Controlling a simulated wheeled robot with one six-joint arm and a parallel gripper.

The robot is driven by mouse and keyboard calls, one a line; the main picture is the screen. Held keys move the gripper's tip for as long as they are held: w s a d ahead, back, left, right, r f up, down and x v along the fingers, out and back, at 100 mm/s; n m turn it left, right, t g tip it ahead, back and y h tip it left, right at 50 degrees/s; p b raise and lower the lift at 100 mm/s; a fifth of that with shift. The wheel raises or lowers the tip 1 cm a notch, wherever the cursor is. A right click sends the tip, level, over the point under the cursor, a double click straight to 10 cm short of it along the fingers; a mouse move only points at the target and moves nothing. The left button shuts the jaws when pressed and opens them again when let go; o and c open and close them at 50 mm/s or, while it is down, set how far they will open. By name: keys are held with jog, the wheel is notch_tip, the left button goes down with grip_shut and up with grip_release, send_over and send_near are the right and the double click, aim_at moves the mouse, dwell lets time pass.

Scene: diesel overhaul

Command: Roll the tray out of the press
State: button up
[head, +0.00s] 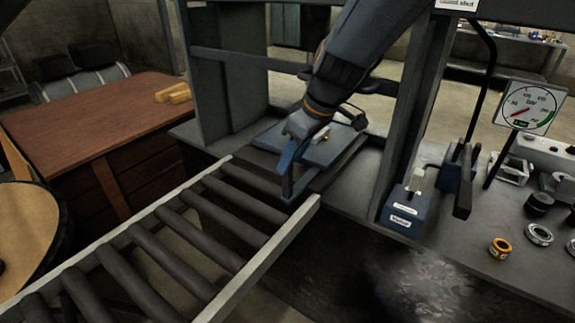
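The blue-grey tray (335,149) lies flat on the bed between the uprights of the dark press (218,100). Small light-coloured parts show on top of it, partly hidden by my arm. A dark bar-like handle (287,188) shows at the tray's front, beside the roller track. My gripper (290,150) reaches down over the tray's front left part, close to the handle. Its fingers are small and overlap the blue parts, so I cannot tell whether they are open or shut, or touching the handle.
A roller track (185,235) with pale side rails runs from the press towards the lower left; its rollers are bare. Right of the press stand a blue pump unit (406,208), a pressure gauge (531,106) and loose rings (501,248). A wooden bench (90,130) is at left.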

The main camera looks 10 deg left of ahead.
jog(key=shift+d+x, duration=0.2)
jog(key=shift+x, duration=1.9)
jog(key=shift+f, duration=0.1)
grip_shut()
